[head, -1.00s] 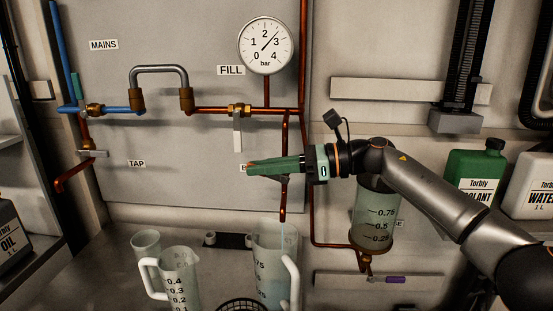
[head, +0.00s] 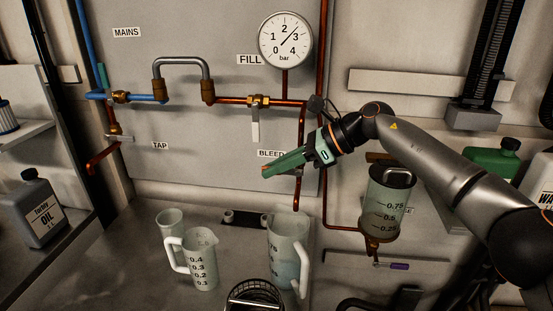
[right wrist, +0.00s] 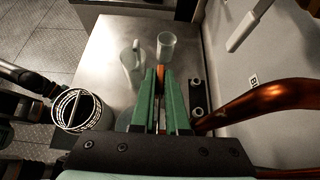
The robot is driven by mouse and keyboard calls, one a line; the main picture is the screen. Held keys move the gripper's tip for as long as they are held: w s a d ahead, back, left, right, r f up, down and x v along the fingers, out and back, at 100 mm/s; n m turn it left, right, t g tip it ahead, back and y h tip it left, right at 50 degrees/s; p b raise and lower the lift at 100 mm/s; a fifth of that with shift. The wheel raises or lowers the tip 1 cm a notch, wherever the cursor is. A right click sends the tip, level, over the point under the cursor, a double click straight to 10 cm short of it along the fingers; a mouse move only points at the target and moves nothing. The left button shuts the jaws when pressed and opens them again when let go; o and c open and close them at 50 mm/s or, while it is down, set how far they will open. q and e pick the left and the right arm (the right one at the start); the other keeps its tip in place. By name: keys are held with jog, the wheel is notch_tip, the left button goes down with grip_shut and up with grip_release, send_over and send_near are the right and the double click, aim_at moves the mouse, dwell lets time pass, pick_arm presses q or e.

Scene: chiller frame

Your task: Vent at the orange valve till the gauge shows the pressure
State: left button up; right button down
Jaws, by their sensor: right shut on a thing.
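My right gripper (head: 267,170) is shut on the valve lever at the BLEED label (head: 271,154). Only a small orange bit of the lever shows at the green fingertips; the rest of the valve is mostly hidden. In the right wrist view the gripper (right wrist: 160,72) has a thin orange-brown piece between its fingers. The gauge (head: 285,39) needle points between 2 and 3 bar. The copper bleed pipe (head: 296,203) ends over a large jug (head: 281,240) with pale blue liquid in it. My left gripper is not in the head view.
A smaller jug (head: 202,262) and a beaker (head: 170,222) stand left of the large jug. A wire basket (head: 254,297) is at the front edge. The FILL valve lever (head: 255,130) hangs down. A graduated vessel (head: 389,200) is below my right arm.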

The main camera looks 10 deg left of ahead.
jog(key=shift+f, duration=0.4)
jog(key=c, duration=1.2)
grip_release()
jog(key=shift+r, duration=0.1)
jog(key=shift+r, duration=0.1)
jog(key=shift+d+r, duration=0.1)
jog(key=shift+d, duration=0.15)
jog(key=b+v, duration=0.1)
jog(key=v, duration=1.1)
